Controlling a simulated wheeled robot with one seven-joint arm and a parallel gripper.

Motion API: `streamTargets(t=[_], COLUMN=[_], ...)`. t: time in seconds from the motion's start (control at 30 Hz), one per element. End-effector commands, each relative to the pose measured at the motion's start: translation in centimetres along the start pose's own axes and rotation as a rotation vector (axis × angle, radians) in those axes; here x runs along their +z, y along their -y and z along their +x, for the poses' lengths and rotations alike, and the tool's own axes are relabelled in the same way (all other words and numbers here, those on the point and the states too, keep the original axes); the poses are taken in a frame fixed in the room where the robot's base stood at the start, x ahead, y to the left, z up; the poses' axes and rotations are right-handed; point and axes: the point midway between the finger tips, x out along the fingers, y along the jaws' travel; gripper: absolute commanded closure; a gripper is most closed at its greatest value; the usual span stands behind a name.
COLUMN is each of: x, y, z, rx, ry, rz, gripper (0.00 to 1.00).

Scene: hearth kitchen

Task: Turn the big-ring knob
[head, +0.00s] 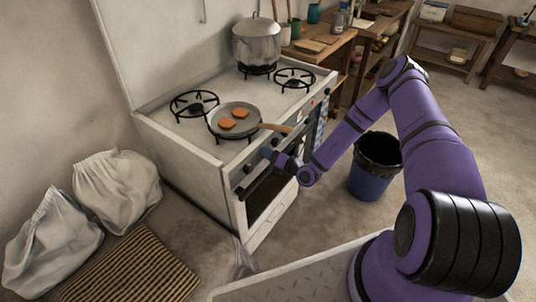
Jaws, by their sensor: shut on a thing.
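The white stove (180,150) stands against the wall, with a row of knobs along its front panel. My gripper (268,154) is at this panel, left of its middle, and is shut on a knob there. The gripper hides most of that knob, so its mark and its angle cannot be read. A frying pan (240,131) with two orange-brown pieces sits on the front burner, its wooden handle (275,128) reaching out over the front edge above my gripper. A large lidded pot (256,45) stands on a back burner. Two other burners (194,103) are bare.
A blue bin (370,165) with a black liner stands on the floor right of the stove, close to my arm. White sacks (117,190) and a woven mat (130,268) lie at the left. A wooden workbench (318,48) stands beyond the stove.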

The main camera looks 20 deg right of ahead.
Motion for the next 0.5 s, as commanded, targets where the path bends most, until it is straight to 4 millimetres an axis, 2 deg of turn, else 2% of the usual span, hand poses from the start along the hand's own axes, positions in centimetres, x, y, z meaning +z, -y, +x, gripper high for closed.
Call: streamTargets(t=[0.2, 0.5], x=[-0.08, -0.13], y=[0.17, 0.22], z=[-0.11, -0.12], rx=[-0.003, -0.002], ry=[0.000, -0.001], rz=[0.188, 0.371], gripper=[0.83, 0.83])
